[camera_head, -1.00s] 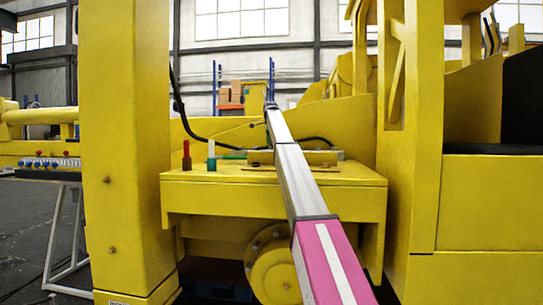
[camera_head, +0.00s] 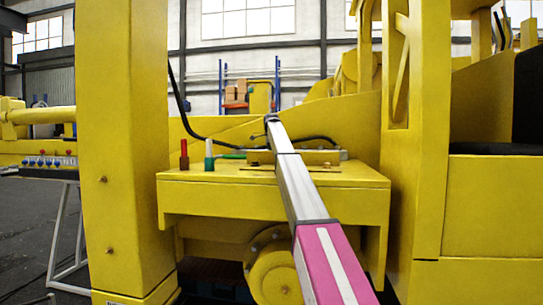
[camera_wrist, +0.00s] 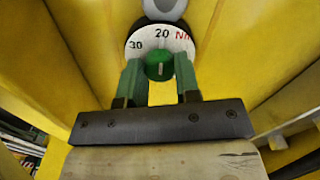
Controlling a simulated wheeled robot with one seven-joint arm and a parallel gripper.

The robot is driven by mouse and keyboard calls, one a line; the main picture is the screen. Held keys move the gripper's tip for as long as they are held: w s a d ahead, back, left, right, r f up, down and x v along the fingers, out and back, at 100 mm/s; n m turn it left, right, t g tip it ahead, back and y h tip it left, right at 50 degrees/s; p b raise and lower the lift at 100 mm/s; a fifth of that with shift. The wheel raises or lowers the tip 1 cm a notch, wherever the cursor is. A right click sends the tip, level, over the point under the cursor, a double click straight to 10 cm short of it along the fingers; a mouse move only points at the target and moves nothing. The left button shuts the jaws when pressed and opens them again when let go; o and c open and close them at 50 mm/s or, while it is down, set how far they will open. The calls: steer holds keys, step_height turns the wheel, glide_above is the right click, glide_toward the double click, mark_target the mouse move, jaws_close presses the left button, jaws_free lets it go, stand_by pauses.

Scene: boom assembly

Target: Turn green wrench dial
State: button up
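The green dial knob (camera_wrist: 159,68) sits at the centre of a white round scale (camera_wrist: 182,42) marked 30, 20 and Nm in the wrist view. My gripper (camera_wrist: 160,72) has its two green fingers apart, one on each side of the knob. They look very near it, but contact cannot be told. In the head view, a long silver and pink bar (camera_head: 305,195) reaches over the yellow shelf. The dial and my fingers cannot be made out there.
A red upright piece (camera_head: 184,155) and a green upright piece (camera_head: 209,155) stand on the left of the yellow shelf (camera_head: 275,178). A black cable (camera_head: 190,125) hangs behind them. A thick yellow column (camera_head: 122,150) stands left and yellow machine walls (camera_head: 412,170) rise right.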

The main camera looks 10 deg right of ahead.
steer(key=shift+n, duration=0.4)
steer(key=n, duration=0.6)
steer(key=shift+n, duration=0.3)
steer(key=n, duration=0.6)
steer(key=shift+n, duration=0.4)
steer(key=o, duration=0.9)
steer(key=shift+r, duration=0.1)
